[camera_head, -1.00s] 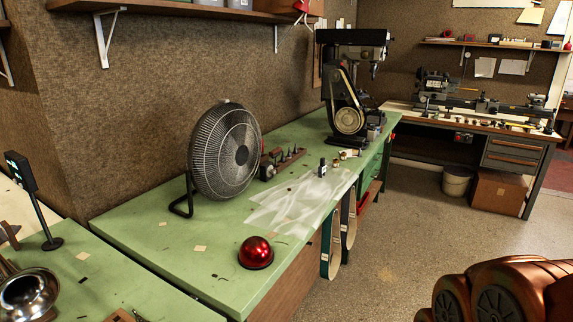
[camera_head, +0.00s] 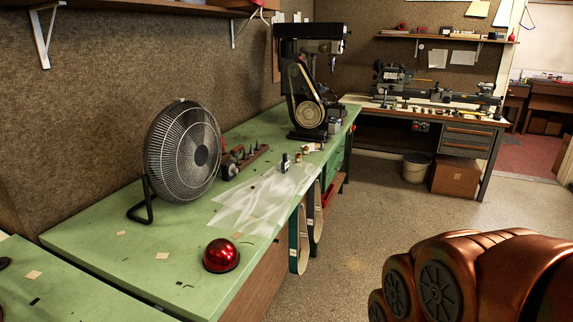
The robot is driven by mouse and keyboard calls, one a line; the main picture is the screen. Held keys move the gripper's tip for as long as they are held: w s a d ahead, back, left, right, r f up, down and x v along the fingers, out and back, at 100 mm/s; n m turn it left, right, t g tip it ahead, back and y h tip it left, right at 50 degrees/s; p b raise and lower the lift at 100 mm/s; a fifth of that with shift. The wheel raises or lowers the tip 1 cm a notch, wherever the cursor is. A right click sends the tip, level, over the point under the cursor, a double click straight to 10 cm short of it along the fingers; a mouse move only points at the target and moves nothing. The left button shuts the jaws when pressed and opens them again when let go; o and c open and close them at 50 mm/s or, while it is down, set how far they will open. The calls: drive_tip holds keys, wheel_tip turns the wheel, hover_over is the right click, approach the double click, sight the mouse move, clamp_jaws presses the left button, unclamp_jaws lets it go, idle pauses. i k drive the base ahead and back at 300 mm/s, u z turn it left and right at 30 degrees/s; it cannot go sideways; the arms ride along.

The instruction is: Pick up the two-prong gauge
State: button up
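I cannot make out the two-prong gauge for certain in the head view. Small items too small to identify lie on the green bench (camera_head: 120,263), among them a small dark upright piece (camera_head: 284,163) and a wooden block with several small tools (camera_head: 247,158). My gripper is not in view.
A fan (camera_head: 182,150) and a red dome (camera_head: 221,256) stand on the green bench. A black belt-driven machine (camera_head: 308,95) stands at its far end. A lathe bench (camera_head: 470,122) is at the back, with a bin (camera_head: 416,168) and cardboard box (camera_head: 456,177) below. Open floor (camera_head: 370,220) lies right of the bench.

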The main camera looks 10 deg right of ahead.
sight(285, 165)
drive_tip(key=u, duration=0.25)
drive_tip(key=k, duration=0.25)
drive_tip(key=z, duration=0.9)
drive_tip(key=i, duration=1.35)
drive_tip(key=u, duration=1.15)
drive_tip(key=i, duration=0.95)
drive_tip(key=u, duration=0.95)
